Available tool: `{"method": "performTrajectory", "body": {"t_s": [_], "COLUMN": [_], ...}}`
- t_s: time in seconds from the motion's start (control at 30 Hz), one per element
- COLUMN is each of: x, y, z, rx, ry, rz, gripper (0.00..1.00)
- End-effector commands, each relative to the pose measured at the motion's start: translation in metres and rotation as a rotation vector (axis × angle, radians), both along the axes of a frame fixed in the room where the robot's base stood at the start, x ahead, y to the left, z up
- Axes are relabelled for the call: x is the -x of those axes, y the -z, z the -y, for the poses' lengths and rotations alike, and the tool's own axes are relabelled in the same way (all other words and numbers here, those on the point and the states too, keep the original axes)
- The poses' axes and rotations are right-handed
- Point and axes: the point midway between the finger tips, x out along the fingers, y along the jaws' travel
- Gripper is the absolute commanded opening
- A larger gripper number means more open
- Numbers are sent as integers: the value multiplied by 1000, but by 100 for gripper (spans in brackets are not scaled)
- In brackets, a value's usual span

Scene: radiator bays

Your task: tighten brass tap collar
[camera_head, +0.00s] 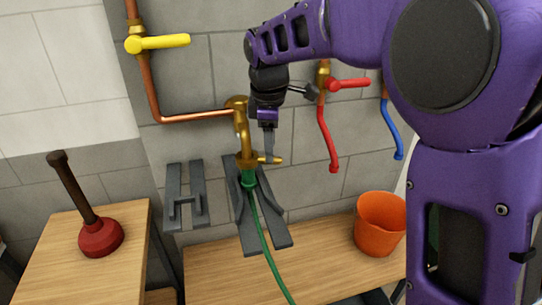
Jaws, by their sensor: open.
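The brass tap (241,125) hangs on the grey block wall at the end of a copper pipe. Its brass collar (249,160) is at the lower end of the spout, with a short brass lever (270,159) pointing right. A green hose (262,235) runs down from a green fitting (248,180) just under the collar. My gripper (269,150) points down just right of the tap, close to the collar and lever. It is open; I cannot tell whether a finger touches the brass.
A grey bracket (263,235) stands behind the hose; another (185,205) is to its left. A yellow-handled valve (158,42) and red-handled valve (347,84) flank the tap. An orange bucket (380,222) and plunger (100,237) stand on wooden tops.

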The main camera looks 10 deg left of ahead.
Motion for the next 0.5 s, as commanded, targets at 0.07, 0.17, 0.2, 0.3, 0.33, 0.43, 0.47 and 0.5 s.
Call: {"method": "performTrajectory", "body": {"t_s": [0.07, 0.17, 0.2, 0.3, 0.33, 0.43, 0.47, 0.5], "x": [-2, -4, -5, -6, -6, -6, -6, -6], "y": [13, 23, 26, 29, 30, 30, 30, 30], "z": [-1, -1, -1, 0, 0, 0, 0, 0], "rx": [0, 1, 0, 0, 0, 0, 0, 0], "ry": [0, 0, 0, 0, 0, 0, 0, 0], "rz": [-1, -1, 0, 0, 1, 1, 1, 1], "gripper": [55, 55, 55, 55, 55, 55, 55, 55]}}
